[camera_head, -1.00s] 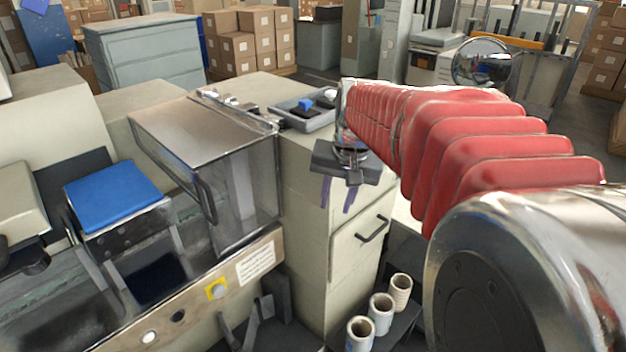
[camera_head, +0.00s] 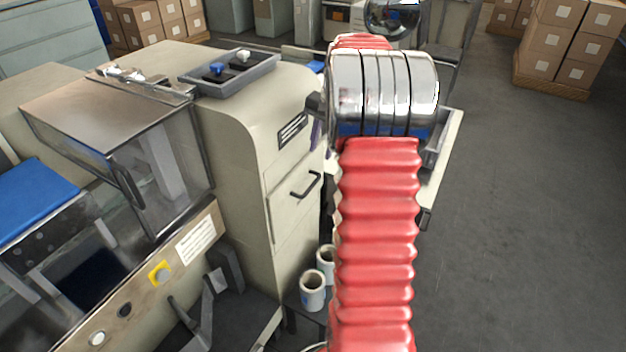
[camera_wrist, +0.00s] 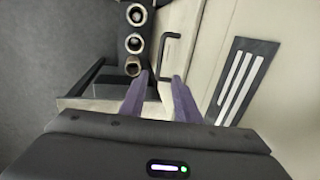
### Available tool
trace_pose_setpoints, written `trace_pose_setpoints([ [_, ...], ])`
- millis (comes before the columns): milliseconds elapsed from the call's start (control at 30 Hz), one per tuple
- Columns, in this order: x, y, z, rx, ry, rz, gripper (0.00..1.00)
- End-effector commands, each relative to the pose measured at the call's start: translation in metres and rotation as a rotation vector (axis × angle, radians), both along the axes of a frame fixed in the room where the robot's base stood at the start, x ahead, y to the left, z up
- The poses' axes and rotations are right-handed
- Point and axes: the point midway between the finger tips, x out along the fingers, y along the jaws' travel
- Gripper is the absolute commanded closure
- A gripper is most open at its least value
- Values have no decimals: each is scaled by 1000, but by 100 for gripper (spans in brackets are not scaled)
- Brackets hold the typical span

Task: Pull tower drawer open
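The tower drawer (camera_head: 292,212) is a cream front panel on the tower's (camera_head: 240,170) right-hand face, and it looks closed. Its dark bar handle (camera_head: 306,186) is in plain view. In the wrist view the handle (camera_wrist: 164,55) shows just beyond the fingertips, its near end between them in the picture; I cannot tell the remaining distance. My gripper (camera_wrist: 161,76) has two purple fingers spread apart with nothing held. In the head view my arm hides most of the gripper; a sliver of purple finger shows above the handle, near the tower's slotted vent.
Several white rolls (camera_head: 312,290) stand on a dark stand below the drawer. A grey tray (camera_head: 200,85) sits on the tower top. A clear-sided machine cover (camera_head: 90,105) stands left. A pale-edged surface (camera_head: 452,140) lies right of my arm. Open floor (camera_head: 540,210) is at the right.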

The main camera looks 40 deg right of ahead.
Motion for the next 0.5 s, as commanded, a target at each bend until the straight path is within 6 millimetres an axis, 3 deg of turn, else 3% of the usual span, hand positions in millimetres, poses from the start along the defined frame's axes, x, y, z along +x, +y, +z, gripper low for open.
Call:
trace_pose_setpoints([
  [300,0,1,-1,1,0,1,71],
  [500,2,2,-14,2,2,3,71],
])
